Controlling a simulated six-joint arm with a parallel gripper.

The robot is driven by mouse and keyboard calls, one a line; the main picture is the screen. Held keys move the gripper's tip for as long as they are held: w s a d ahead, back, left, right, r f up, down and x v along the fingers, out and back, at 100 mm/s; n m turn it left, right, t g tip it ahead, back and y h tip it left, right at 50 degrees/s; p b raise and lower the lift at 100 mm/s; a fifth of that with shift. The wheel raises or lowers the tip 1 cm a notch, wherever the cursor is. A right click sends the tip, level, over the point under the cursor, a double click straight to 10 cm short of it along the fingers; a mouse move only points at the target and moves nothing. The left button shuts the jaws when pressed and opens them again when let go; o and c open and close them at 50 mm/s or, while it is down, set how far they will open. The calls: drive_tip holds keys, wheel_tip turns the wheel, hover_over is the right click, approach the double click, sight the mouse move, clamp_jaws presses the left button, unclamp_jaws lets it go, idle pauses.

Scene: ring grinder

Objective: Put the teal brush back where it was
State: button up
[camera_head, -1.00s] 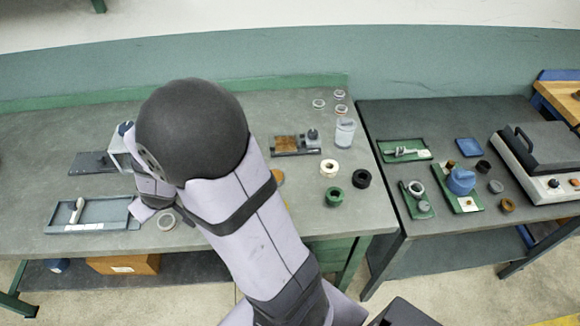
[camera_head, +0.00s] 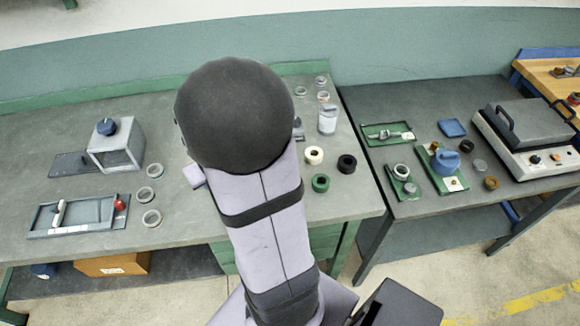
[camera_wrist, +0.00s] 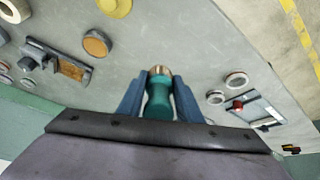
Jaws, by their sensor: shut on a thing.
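My gripper (camera_wrist: 158,92) is shut on the teal brush (camera_wrist: 159,104) in the wrist view. The brush shows a teal body with a brownish end between the two blue-grey fingers. It is held above the grey bench. In the head view my arm hides both gripper and brush. A blue-grey tray (camera_head: 85,229) lies at the bench's front left. It holds a pale-handled tool (camera_head: 59,213) at its left and a red-knobbed piece (camera_head: 120,203) at its right end. The tray also shows at the right of the wrist view (camera_wrist: 272,122).
A grey box frame with a blue knob (camera_head: 107,127) stands behind the tray. Two pale rings (camera_head: 151,217) lie right of it. White, black and green rings (camera_head: 320,183) lie right of my arm. In the wrist view are a copper disc (camera_wrist: 96,43) and a brown-plated fixture (camera_wrist: 73,69).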

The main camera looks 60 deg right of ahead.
drive_tip(key=d+f+m, duration=0.1)
drive_tip(key=d, duration=0.4)
drive_tip(key=s+d+f+m+g, duration=0.1)
drive_tip(key=d, duration=0.4)
drive_tip(key=s+d+f+m+b, duration=0.1)
drive_tip(key=d, duration=0.4)
drive_tip(key=shift+g, duration=0.3)
drive_tip(key=s+d+r+n+g+y, duration=0.1)
drive_tip(key=d+r+n, duration=0.3)
drive_tip(key=d, duration=0.8)
drive_tip(key=s+a+r+g+y, duration=0.1)
drive_tip(key=s+a+g, duration=0.1)
drive_tip(key=s+a, duration=0.2)
drive_tip(key=shift+s+a+r, duration=0.15)
drive_tip(key=shift+s+a, duration=0.1)
drive_tip(key=shift+s, duration=0.25)
drive_tip(key=shift+f+p, duration=1.4)
drive_tip(key=shift+f, duration=3.6)
